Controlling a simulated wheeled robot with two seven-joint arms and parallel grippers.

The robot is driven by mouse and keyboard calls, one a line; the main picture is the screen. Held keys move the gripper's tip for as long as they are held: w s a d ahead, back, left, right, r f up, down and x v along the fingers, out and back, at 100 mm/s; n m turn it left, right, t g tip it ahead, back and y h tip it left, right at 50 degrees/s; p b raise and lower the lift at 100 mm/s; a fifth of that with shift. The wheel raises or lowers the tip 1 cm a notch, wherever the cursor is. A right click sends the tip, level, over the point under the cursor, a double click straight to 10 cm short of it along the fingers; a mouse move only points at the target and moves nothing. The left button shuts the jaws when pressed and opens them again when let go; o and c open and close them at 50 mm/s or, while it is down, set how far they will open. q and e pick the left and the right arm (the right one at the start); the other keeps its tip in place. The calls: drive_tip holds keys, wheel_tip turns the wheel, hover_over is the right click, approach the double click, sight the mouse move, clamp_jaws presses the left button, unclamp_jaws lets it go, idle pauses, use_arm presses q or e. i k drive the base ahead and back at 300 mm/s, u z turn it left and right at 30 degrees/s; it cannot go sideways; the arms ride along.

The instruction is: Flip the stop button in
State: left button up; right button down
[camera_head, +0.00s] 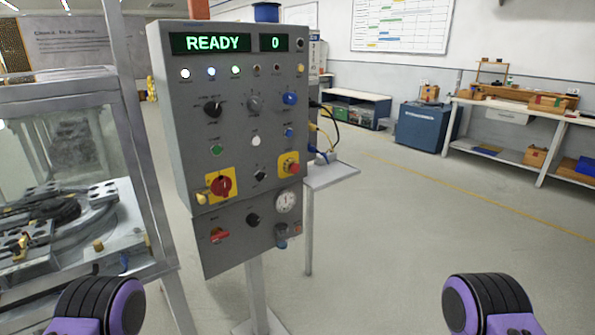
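A grey control panel (240,110) stands upright in front of me, left of the middle. A red mushroom-shaped button (293,169) sits on a yellow plate at its right side; it looks like the stop button. Whether it is pressed in or out is too small to tell. A red rotary switch (221,185) sits on another yellow plate at the lower left. A green button (216,149) is above that switch. The lit display (211,43) reads READY, and a second display (274,44) reads 0. Purple and black parts of my arms show at the bottom corners, apart from the panel; neither gripper is visible.
A glass-walled machine (60,140) with a metal frame stands close on the left. A small grey shelf (335,174) with cables is right of the panel. A blue cabinet (424,128) and a workbench (515,112) stand farther back. The floor (420,210) at right is clear.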

sight(295, 167)
drive_tip(key=u, duration=0.55)
drive_tip(key=k, duration=1.35)
drive_tip(key=u, duration=0.1)
drive_tip(key=i, duration=0.4)
drive_tip(key=z, duration=0.9)
drive_tip(key=i, duration=0.75)
drive_tip(key=u, duration=0.5)
drive_tip(key=i, duration=0.8)
drive_tip(key=u, duration=0.85)
